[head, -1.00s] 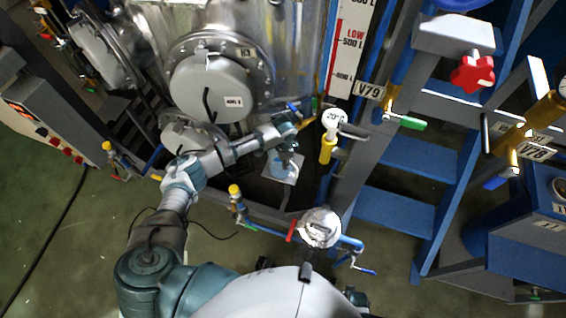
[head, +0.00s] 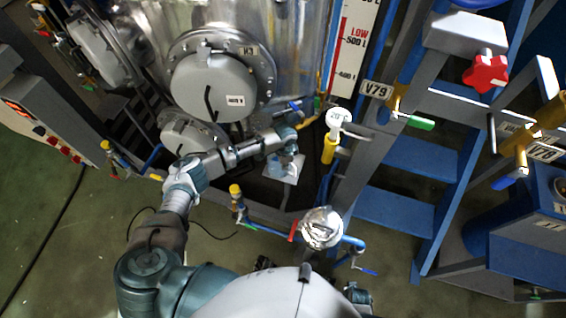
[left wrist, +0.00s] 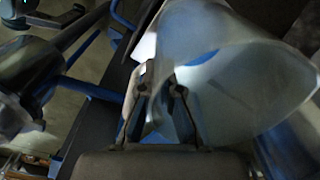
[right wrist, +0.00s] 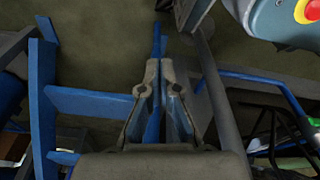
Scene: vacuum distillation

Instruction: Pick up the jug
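The jug (left wrist: 225,75) is a large, pale translucent vessel that fills the upper right of the left wrist view. In the head view the jug (head: 277,166) is small and partly covered by my left gripper (head: 288,147), over a pale square plate. In the left wrist view my left gripper (left wrist: 162,78) has its fingertips a short distance apart, with a pale part of the jug, apparently its handle, between them. Whether the jug touches the plate is unclear. My right gripper (right wrist: 158,68) has its fingertips together and holds nothing visible; it is away from the jug.
A yellow-stemmed gauge (head: 329,148) and a valve pipe (head: 238,203) stand nearby. Blue steps (head: 395,207) are on the right. Green floor is open at left.

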